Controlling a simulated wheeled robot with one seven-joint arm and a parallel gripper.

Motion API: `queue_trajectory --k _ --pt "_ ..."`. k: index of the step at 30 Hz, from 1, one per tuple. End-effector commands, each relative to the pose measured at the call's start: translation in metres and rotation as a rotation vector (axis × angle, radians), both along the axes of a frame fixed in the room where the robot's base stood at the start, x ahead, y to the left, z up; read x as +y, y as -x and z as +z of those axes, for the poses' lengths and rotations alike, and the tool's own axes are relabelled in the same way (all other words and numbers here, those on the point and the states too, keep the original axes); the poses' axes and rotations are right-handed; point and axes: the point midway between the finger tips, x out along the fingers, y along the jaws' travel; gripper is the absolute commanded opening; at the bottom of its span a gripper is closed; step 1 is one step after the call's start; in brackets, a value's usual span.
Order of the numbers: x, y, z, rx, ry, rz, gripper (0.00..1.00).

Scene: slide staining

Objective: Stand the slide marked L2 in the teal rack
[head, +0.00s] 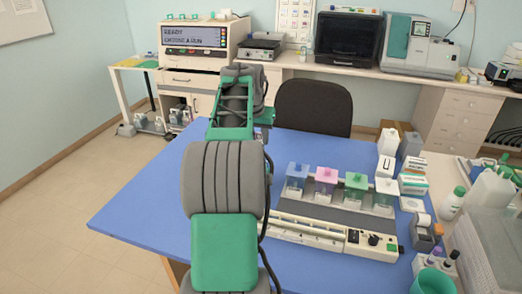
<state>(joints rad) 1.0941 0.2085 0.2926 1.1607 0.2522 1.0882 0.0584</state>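In the head view my arm reaches forward over the blue table (140,200), and its links block the middle of the picture. I cannot make out my gripper or its fingers. I can identify neither the slide marked L2 nor the teal rack with certainty. A small green piece (265,115) shows beside the far part of my arm, and I cannot tell whether it belongs to the arm. A staining unit (350,239) with a pale front strip stands on the table right of my arm. Behind the strip stand a blue jar (297,178), pink jar (326,183), green jar (355,187) and clear jar (384,193).
White boxes (413,184), a tape dispenser (425,232), a white bottle (453,203) and a green cup (433,282) crowd the right side. A dark chair (313,107) stands behind the table. The table's left part is clear. Lab machines line the back counter.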

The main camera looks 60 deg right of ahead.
Motion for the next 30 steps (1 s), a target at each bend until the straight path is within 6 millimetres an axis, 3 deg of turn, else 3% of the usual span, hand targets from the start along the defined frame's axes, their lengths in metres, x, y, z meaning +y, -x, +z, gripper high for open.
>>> queue_trajectory --k 1,5,14,30 --pt "-0.003 0.005 -0.021 0.001 -0.004 -0.012 0.0" --pt "-0.004 0.007 -0.044 0.0 -0.002 -0.017 0.0" --pt "-0.004 0.007 -0.055 -0.001 -0.002 -0.016 0.0" --pt "-0.003 0.006 -0.099 -0.001 -0.002 -0.014 0.0"
